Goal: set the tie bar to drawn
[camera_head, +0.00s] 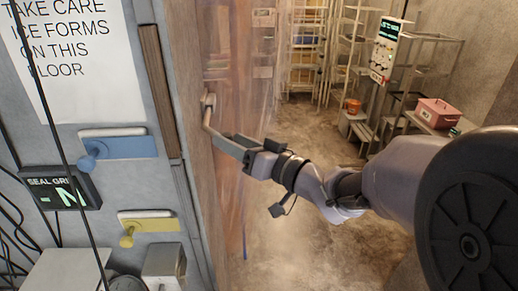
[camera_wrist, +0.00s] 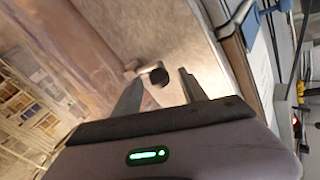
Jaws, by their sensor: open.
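A small metal handle (camera_head: 208,103) sticks out from the brown door face; its bar bends down towards my gripper (camera_head: 222,142). In the wrist view the handle (camera_wrist: 138,68) has a dark round end (camera_wrist: 158,77) that shows between the tips of my gripper (camera_wrist: 161,76). The fingers are apart, and I see no grip on it; whether they touch it I cannot tell. On the grey panel at left are a blue plate with a blue knob (camera_head: 88,161) and a yellow plate with a yellow knob (camera_head: 127,240). No label names the tie bar.
A sign (camera_head: 62,50) and a "SEAL GRIP" display (camera_head: 62,190) are on the left panel. Clear strip curtains hang beside the door. Shelving (camera_head: 305,45), a red box (camera_head: 438,112) and an orange bucket (camera_head: 353,105) stand further back. The floor (camera_head: 305,150) between is clear.

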